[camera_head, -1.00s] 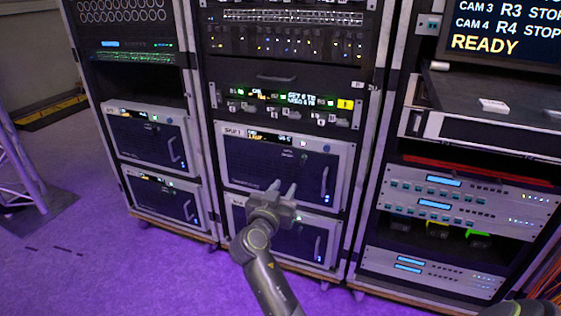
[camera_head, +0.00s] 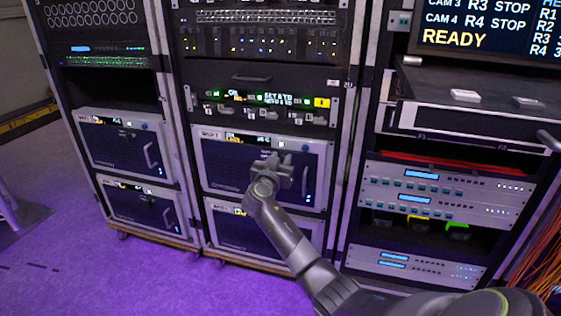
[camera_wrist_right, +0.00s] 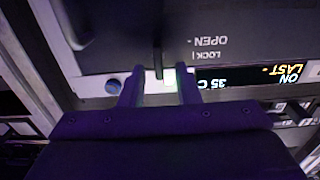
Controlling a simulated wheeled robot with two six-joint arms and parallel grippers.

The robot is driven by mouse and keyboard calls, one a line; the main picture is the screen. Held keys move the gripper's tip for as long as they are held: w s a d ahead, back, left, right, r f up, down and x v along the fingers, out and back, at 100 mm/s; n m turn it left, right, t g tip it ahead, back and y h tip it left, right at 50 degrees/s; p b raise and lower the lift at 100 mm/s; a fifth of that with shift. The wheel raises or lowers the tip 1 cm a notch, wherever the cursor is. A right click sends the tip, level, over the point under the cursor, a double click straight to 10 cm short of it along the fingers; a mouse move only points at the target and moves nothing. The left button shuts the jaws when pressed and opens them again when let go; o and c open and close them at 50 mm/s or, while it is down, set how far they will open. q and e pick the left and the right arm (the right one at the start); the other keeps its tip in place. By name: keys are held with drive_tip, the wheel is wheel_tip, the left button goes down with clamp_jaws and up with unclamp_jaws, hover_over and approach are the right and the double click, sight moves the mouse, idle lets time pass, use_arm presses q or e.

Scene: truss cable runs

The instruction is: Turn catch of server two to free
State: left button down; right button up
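In the head view my right gripper (camera_head: 277,162) is in front of the upper server (camera_head: 226,168) of the middle rack; its small label seems to read SRV 1. In the right wrist view, upside down, my right gripper (camera_wrist_right: 159,88) is open, its fingers apart. A thin dark catch (camera_wrist_right: 158,45) stands upright in the picture between the finger lines, with no clear contact. The words LOCK (camera_wrist_right: 207,56) and OPEN (camera_wrist_right: 209,40) are printed beside it. The lower server (camera_head: 238,232) of that rack is partly hidden by my arm. My left gripper is not in view.
A blue knob (camera_wrist_right: 112,87) and a lit display (camera_wrist_right: 283,76) flank the fingers in the wrist view. The upper server's handle (camera_head: 310,181) stands to the right of my gripper. Two more servers sit in the left rack (camera_head: 120,150). A shelf (camera_head: 480,117) juts out at right.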

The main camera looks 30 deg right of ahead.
drive_tip(key=shift+w+d, duration=0.1)
clamp_jaws()
